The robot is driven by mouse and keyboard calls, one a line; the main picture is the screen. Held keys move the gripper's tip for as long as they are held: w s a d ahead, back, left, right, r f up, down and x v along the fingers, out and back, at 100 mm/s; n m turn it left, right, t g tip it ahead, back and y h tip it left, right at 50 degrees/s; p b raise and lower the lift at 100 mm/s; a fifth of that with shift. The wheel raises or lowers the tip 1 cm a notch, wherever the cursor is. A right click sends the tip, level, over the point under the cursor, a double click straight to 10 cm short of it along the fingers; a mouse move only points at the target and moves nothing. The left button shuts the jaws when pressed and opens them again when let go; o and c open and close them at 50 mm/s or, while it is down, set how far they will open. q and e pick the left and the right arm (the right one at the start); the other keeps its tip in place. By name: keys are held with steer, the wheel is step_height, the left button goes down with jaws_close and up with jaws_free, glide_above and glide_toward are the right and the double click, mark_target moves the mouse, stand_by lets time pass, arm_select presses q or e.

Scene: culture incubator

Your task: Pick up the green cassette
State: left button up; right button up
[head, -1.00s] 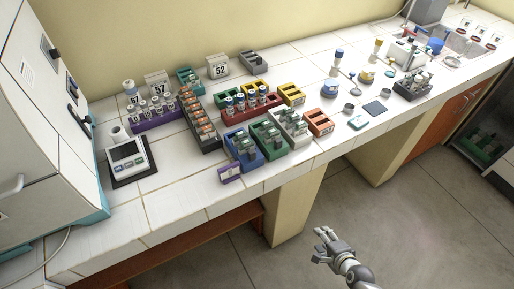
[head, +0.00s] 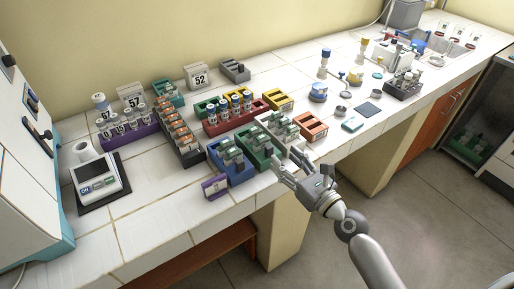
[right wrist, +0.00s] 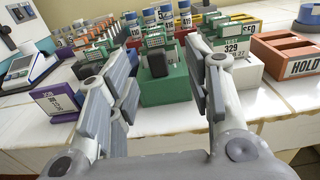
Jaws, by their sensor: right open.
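Several green cassettes stand in coloured racks on the bench. They show in the blue rack (head: 238,177), the green rack (head: 264,163) and the white rack (head: 297,143); which one is meant I cannot tell. In the right wrist view the green rack (right wrist: 165,92) lies straight ahead between my fingers, with a dark-fronted cassette (right wrist: 157,63) in it. A green cassette labelled 329 (right wrist: 232,47) is in the white rack on the right. My right gripper (head: 286,161) is open and empty, at the bench's front edge before the green and white racks. My left gripper is out of view.
A purple block (head: 215,187) sits left in front of the blue rack. An orange rack (head: 311,128) marked HOLD stands to the right. Behind are a red rack (head: 237,122) with vials and a grey rack (head: 184,148) with orange cassettes.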

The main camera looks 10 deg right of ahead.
mark_target(271, 150)
steer(key=shift+a+f+p+x, duration=0.1)
steer(key=shift+f+x, duration=0.05)
steer(key=shift+x, duration=1.05)
steer(key=shift+a+f+p+x, duration=0.1)
steer(key=shift+f+p+x, duration=0.05)
steer(key=shift+x, duration=1.05)
steer(key=shift+a+f+p+x, duration=0.1)
steer(key=shift+f+x, duration=0.05)
steer(key=shift+x, duration=1)
steer(key=shift+s, duration=0.15)
jaws_close()
